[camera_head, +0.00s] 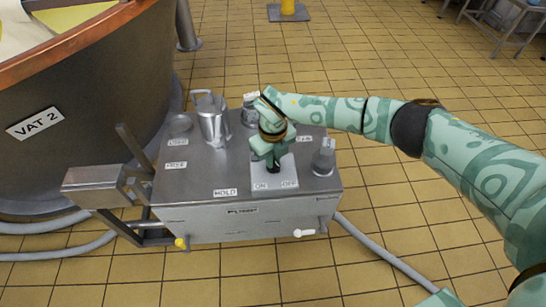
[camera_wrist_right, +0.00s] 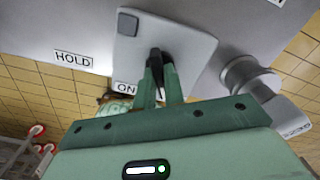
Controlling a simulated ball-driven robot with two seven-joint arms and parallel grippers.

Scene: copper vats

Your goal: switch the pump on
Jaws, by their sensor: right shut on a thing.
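The pump switch is a dark lever (camera_wrist_right: 155,58) on a pale plate (camera_head: 260,172) marked ON and OFF, on top of the steel box. The plate also shows in the right wrist view (camera_wrist_right: 192,48), with the ON label at its edge. My right gripper (camera_head: 270,155) reaches down over the plate from the right. In the right wrist view its fingers (camera_wrist_right: 160,78) are shut on the lever. The fingers hide much of the lever, so I cannot tell which way it is set. My left gripper is not in view.
A metal jug (camera_head: 212,118) stands on the box behind the plate, at left. Grey fittings (camera_head: 324,157) stand right of the plate. A copper-rimmed vat marked VAT 2 (camera_head: 100,100) is at left. Hoses (camera_head: 385,258) lie on the tiled floor, which is open at right.

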